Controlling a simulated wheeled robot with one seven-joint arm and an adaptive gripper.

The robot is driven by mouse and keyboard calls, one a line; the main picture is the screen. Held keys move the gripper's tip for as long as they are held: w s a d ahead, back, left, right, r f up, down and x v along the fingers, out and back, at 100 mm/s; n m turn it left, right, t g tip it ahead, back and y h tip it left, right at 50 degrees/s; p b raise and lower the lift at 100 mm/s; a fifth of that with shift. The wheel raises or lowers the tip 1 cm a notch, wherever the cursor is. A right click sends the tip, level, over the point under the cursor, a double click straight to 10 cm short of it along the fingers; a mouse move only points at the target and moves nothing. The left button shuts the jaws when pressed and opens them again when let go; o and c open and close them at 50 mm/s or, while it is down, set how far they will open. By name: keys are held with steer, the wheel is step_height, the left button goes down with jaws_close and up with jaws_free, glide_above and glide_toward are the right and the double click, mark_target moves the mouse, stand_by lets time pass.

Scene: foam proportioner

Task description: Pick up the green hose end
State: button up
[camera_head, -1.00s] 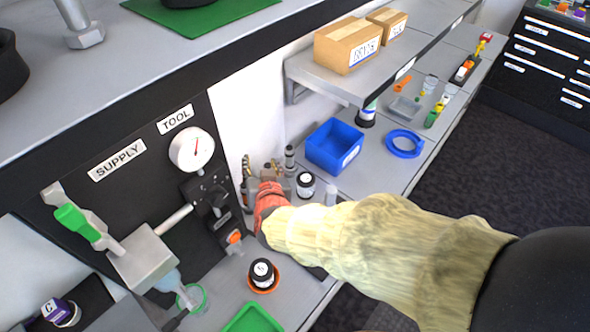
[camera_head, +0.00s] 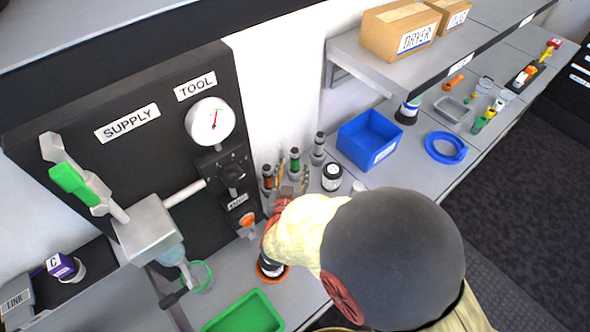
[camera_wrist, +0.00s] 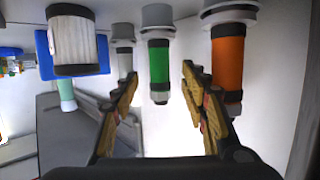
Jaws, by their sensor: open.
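The green hose end (camera_head: 294,162) stands upright in a grey holder at the back of the bench, between an orange-brown hose end (camera_head: 268,178) and a grey one (camera_head: 318,148). In the wrist view, which looks upside down, the green hose end (camera_wrist: 159,62) appears between the two fingers of my gripper (camera_wrist: 160,78). The fingers are apart, with white gaps showing on both sides of it and nothing held. In the head view my gripper (camera_head: 284,198) is mostly hidden behind my arm, just in front of the holders.
The orange hose end (camera_wrist: 227,65) is close to the right finger in the wrist view. A black-lidded jar (camera_head: 332,177) stands right of the holders, with a blue bin (camera_head: 369,140) beyond. The gauge panel (camera_head: 209,122) rises at left. A shelf (camera_head: 385,70) overhangs the bench.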

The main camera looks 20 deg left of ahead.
mark_target(294, 164)
steer(key=shift+b+x, duration=0.7)
steer(key=shift+x, duration=2.15)
steer(key=shift+d, duration=0.1)
steer(key=shift+c, duration=0.8)
jaws_close()
